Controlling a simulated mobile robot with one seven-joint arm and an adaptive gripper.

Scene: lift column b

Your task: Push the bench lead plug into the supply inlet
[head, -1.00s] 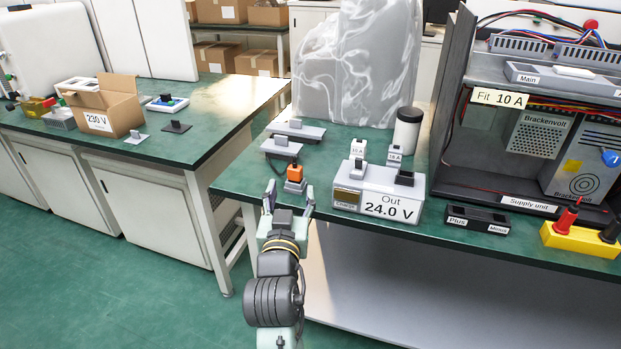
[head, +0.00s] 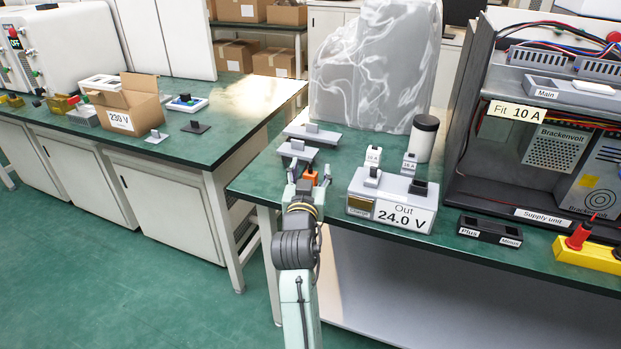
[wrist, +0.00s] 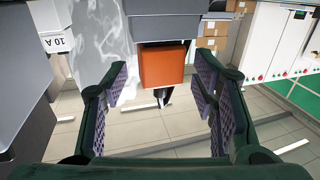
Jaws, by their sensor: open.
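The orange plug (head: 311,174) is at the left end of the green bench, partly hidden behind my gripper in the head view. My gripper (head: 309,179) is open, with its fingers reaching toward the plug from the front. In the wrist view the orange plug (wrist: 163,66) shows between and just beyond the two open fingers (wrist: 162,85), with a dark grey block above it. I see no finger closed on it. The open grey cabinet labelled Supply unit (head: 548,217) stands at the right. I cannot pick out the supply inlet for certain.
A white box labelled Out 24.0 V (head: 362,188) with small 10 A and 16 A blocks on top stands right of my gripper. A black Plus/Minus block (head: 489,231), a yellow block (head: 590,254) and a dark-lidded jar (head: 422,138) are further right. Grey plates (head: 312,133) lie behind.

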